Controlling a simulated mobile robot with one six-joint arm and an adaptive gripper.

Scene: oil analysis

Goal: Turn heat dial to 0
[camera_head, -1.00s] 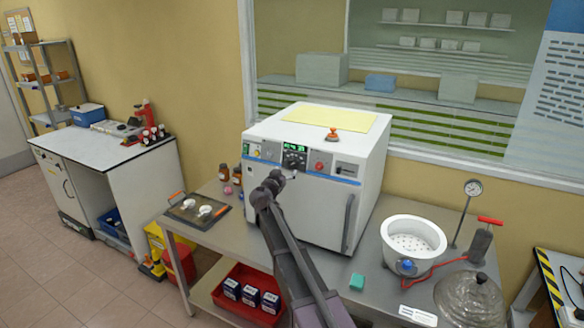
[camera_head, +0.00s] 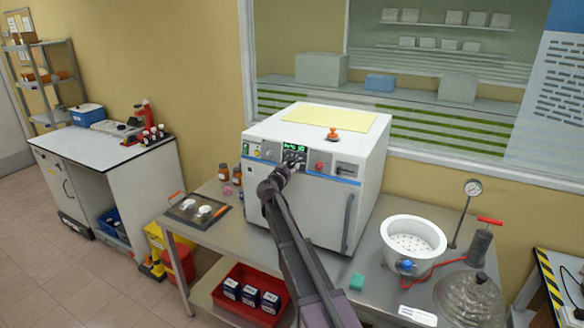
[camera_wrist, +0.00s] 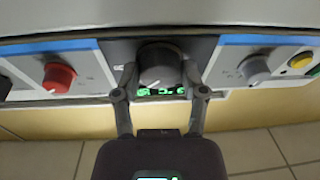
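A dark round dial (camera_wrist: 158,66) with a light pointer mark sits in the middle of the oven's front panel in the wrist view. Its labels are too small or hidden to read. My gripper (camera_wrist: 159,76) has one finger on each side of this dial, with narrow gaps showing; it looks open around the dial. In the head view my gripper (camera_head: 287,170) is at the panel of the white oven (camera_head: 325,215), hiding most of the dial. A green lit display (camera_head: 295,148) shows above the dial; its digits are not readable.
A red knob (camera_wrist: 58,77) and a grey knob (camera_wrist: 254,70) flank the dial.

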